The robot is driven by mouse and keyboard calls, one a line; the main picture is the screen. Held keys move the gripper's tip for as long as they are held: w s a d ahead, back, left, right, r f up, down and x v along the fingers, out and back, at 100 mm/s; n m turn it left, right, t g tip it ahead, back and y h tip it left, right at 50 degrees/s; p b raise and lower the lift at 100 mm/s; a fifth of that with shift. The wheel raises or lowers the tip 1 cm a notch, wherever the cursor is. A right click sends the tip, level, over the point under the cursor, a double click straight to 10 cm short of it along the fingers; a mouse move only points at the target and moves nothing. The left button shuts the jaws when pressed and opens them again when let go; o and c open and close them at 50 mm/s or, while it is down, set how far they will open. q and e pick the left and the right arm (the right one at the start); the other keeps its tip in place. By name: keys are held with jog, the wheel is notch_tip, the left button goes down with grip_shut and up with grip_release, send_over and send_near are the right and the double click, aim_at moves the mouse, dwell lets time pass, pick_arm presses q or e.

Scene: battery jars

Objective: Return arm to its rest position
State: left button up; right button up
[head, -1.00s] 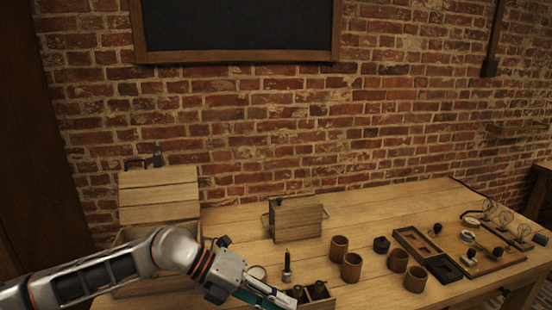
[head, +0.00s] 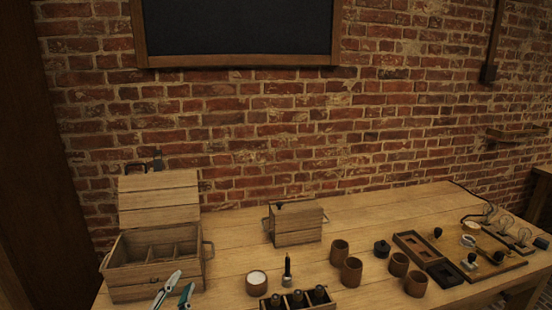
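My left gripper (head: 178,289) shows at the bottom left. Only its two fingers are in the frame, one pale and one with teal on it. They stand apart with nothing between them, in front of the lower right part of the open wooden box (head: 128,288). The rest of the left arm is below the frame. My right gripper and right arm are not in view.
On the table (head: 235,235) are a closed wooden box (head: 297,228), a white-topped cup (head: 257,284), a dark rod (head: 287,270), a partitioned tray (head: 325,306) with dark-topped pieces, several brown cups (head: 351,272) and a bulb board (head: 500,262).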

pick_arm(q)
jog(key=s+a+f+n+g+y, duration=0.2)
jog(key=s+a+f+g, duration=0.3)
jog(key=s+a+f, duration=0.4)
jog(key=s+a+f+n+g+y, duration=0.1)
jog(key=s+a+f+g+y, duration=0.2)
jog(key=s+a+f+g, duration=0.45)
jog(key=s+d+f+n+t+h, duration=0.2)
jog(key=d+f+t+h, duration=0.4)
jog(key=d+f, duration=0.9)
jog(key=shift+d+n+h, duration=0.5)
jog(key=shift+d+h, duration=0.4)
jog(key=shift+d, duration=0.3)
